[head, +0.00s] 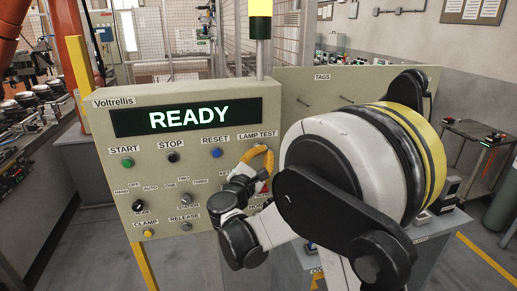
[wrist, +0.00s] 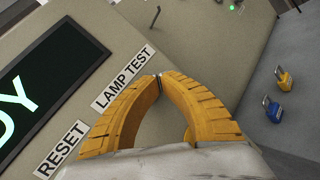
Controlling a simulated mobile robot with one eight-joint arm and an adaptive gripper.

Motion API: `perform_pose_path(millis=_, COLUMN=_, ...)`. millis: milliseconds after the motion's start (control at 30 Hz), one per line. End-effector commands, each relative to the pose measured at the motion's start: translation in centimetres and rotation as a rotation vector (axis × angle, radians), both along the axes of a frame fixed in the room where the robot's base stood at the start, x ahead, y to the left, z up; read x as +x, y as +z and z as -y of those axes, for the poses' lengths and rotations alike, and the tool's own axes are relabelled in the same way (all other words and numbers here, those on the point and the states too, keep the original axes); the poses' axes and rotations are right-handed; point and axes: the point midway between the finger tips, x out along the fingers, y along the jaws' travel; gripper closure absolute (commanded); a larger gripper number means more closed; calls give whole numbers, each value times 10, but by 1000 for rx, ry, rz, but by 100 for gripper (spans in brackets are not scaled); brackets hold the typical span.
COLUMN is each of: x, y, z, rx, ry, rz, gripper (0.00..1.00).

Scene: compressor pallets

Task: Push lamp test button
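The beige Voltrellis control panel (head: 160,195) stands in front of me, its display reading READY. The LAMP TEST label (head: 258,134) is at its upper right, and also shows in the wrist view (wrist: 124,78). The lamp test button itself cannot be made out; my gripper covers the area below the label. My gripper (head: 262,150) has yellow fingers and is at the panel just under that label. In the wrist view the tips of my gripper (wrist: 160,76) meet, with nothing visible pinched between them, beside the label's end. Whether they touch the panel cannot be told.
The blue RESET button (head: 216,153), black STOP button (head: 173,157) and green START button (head: 127,163) are to the left. A signal tower (head: 260,30) rises behind the panel.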

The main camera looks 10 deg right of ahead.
Motion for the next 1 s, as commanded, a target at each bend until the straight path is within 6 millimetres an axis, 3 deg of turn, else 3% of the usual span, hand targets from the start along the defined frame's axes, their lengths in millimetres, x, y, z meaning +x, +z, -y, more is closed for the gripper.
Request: perform_pose_path(millis=1000, x=5, y=0, z=0, rx=0, ry=0, rz=0, gripper=100)
